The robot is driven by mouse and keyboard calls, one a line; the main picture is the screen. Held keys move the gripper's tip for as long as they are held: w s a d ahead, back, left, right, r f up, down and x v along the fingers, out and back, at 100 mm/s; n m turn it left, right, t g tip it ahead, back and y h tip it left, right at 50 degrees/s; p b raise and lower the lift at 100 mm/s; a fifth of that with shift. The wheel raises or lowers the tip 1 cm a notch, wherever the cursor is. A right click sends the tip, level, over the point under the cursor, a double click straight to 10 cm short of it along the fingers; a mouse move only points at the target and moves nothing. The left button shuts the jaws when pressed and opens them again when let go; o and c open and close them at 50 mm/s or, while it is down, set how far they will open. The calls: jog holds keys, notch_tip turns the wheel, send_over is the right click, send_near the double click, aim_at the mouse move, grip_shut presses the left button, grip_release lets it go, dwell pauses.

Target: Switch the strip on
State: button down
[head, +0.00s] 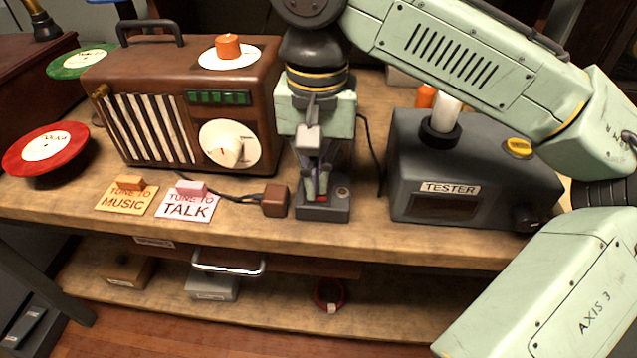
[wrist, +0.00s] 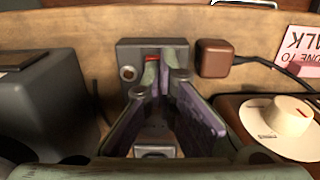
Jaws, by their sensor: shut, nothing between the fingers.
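The strip (head: 335,208) is a small dark grey box on the workbench, with a red switch (head: 322,198) and a round pale socket or button (head: 343,193) on top. In the wrist view the strip (wrist: 127,53) lies at top centre, with its red switch (wrist: 152,58) partly hidden by the fingers. My gripper (head: 322,190) points down over the strip, shut and empty. Its fingertips (wrist: 157,75) are at or just above the red switch; I cannot tell whether they touch it. The gripper hides the back of the strip in the head view.
A brown plug block (head: 275,201) with a cable sits close to the strip's left. The wooden radio (head: 190,110) stands behind left, and the grey tester (head: 470,170) stands right. Two cards, music (head: 126,199) and talk (head: 187,204), lie in front of the radio.

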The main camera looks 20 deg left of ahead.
jog(key=shift+f, duration=0.45)
jog(key=shift+r, duration=0.1)
notch_tip(320, 180, up, 7)
jog(key=p, duration=0.7)
dwell(0.7)
